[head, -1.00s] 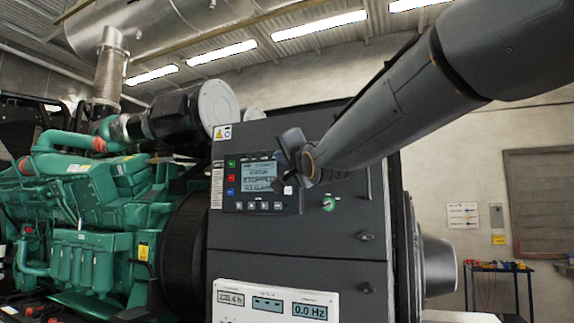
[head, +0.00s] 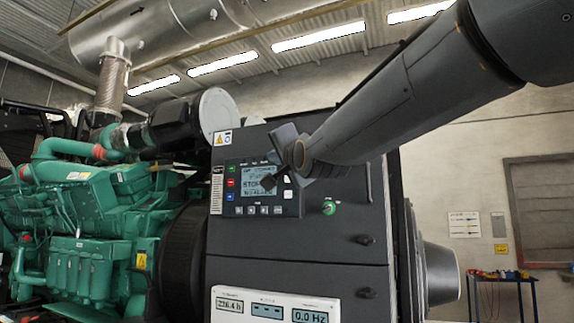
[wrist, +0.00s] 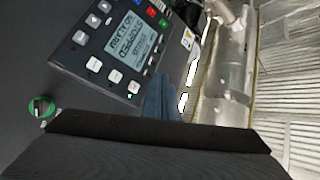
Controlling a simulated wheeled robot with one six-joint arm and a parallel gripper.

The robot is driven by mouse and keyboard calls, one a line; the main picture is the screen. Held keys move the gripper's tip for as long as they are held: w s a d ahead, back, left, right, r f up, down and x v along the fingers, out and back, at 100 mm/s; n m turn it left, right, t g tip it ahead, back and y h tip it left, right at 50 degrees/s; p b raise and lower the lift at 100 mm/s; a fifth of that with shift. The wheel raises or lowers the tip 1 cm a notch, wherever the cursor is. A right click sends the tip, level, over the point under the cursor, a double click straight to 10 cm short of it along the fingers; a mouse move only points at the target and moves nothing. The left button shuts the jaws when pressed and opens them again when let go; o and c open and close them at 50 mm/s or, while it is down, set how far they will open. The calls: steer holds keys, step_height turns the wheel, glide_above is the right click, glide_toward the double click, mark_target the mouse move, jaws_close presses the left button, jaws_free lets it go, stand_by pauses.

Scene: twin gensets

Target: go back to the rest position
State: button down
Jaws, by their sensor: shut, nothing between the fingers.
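My gripper (head: 270,180) is shut and empty. In the head view it hangs at the end of my grey arm, in front of the right part of the control panel (head: 245,203), and covers part of its screen. I cannot tell the gap between the gripper and the panel. The panel is on the dark genset cabinet (head: 300,255); its screen (head: 256,190) reads "STOPPED" where visible. In the wrist view the panel screen (wrist: 131,38) and buttons show tilted, with a dark gripper part (wrist: 150,150) across the bottom.
A green rotary knob (head: 329,208) sits right of the panel. The green engine (head: 90,220) fills the left. A large silver cylinder (head: 150,30) hangs above. A blue table (head: 500,277) with tools stands by the right wall. Open space lies right of the cabinet.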

steer(key=d+f+n+g+h, duration=0.1)
steer(key=d+f+g+h, duration=0.3)
steer(key=f, duration=0.9)
steer(key=d+f+n+g, duration=0.1)
steer(key=d+f, duration=0.4)
steer(key=f, duration=0.7)
steer(key=d+f+n+g+h, duration=0.1)
steer(key=d+f+g+h, duration=0.3)
steer(key=f, duration=0.9)
steer(key=s+d+f+n+g, duration=0.1)
steer(key=s+d+f, duration=0.25)
steer(key=f, duration=0.25)
steer(key=s+d+f+g, duration=0.2)
steer(key=s+f, duration=0.3)
steer(key=f, duration=0.1)
steer(key=s+d+f+n+g, duration=0.1)
steer(key=s+d+f, duration=0.2)
steer(key=s+f, duration=0.15)
steer(key=s+d+f+n+g, duration=0.1)
steer(key=s+d+f+g, duration=0.1)
steer(key=s+f, duration=0.3)
steer(key=s+d+f+g, duration=0.3)
steer(key=s+f, duration=0.3)
steer(key=s, duration=0.4)
steer(key=shift+d+n, duration=0.15)
steer(key=shift+n, duration=0.25)
